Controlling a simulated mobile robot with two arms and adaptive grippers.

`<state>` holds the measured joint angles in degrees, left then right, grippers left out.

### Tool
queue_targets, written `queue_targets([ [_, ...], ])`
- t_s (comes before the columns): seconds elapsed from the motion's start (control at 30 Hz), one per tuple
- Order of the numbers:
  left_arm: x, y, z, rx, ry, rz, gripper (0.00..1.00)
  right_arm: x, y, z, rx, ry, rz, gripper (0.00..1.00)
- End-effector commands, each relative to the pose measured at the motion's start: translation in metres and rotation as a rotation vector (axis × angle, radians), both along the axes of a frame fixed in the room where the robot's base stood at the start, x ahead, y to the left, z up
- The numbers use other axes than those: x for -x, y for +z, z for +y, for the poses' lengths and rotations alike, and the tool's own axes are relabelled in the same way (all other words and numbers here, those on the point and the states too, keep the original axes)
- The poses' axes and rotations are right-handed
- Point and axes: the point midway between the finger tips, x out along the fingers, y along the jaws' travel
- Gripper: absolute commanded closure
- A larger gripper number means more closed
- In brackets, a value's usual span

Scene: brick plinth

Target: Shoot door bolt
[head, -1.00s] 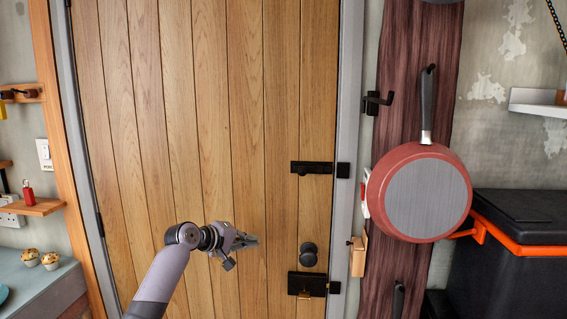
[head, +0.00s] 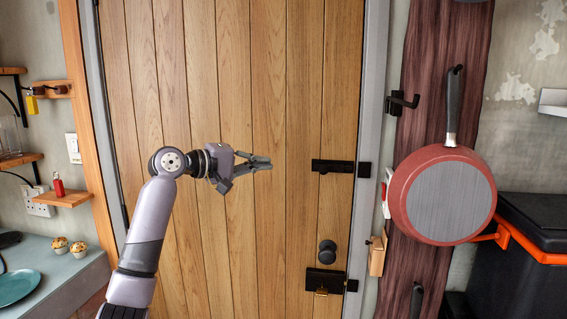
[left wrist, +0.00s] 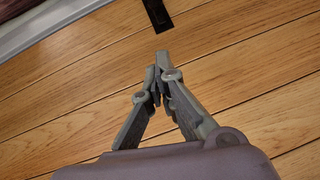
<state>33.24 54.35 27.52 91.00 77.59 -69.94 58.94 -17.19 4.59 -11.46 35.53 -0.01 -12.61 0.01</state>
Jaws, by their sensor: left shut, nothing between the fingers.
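A black door bolt (head: 333,166) lies level on the wooden door (head: 265,80) near its right edge. Its black keeper (head: 364,169) is on the grey door frame, with a narrow gap between the two. My left gripper (head: 270,163) is shut and empty, to the left of the bolt at about its height, pointing right. In the left wrist view the gripper (left wrist: 162,58) has its fingertips together, and the end of the black bolt (left wrist: 158,14) shows beyond them, apart from them. My right gripper is out of view.
A round black knob (head: 327,252) and a black lock plate (head: 325,280) are below the bolt. Shelves and a counter (head: 60,280) stand at the left.

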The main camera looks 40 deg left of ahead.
Motion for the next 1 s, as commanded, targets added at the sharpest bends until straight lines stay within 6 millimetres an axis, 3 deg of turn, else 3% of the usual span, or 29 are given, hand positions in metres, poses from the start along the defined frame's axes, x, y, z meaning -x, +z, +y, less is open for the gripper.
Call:
queue_targets([
  [0.47,-0.092,-0.008,-0.022,0.003,-0.002,0.001,1.00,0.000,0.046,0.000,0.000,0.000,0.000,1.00],
  [0.7,-0.106,-0.017,-0.049,0.000,-0.001,0.000,1.00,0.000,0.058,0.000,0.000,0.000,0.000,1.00],
  [1.0,-0.109,-0.021,-0.054,0.000,0.000,-0.001,1.00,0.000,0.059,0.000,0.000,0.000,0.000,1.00],
])
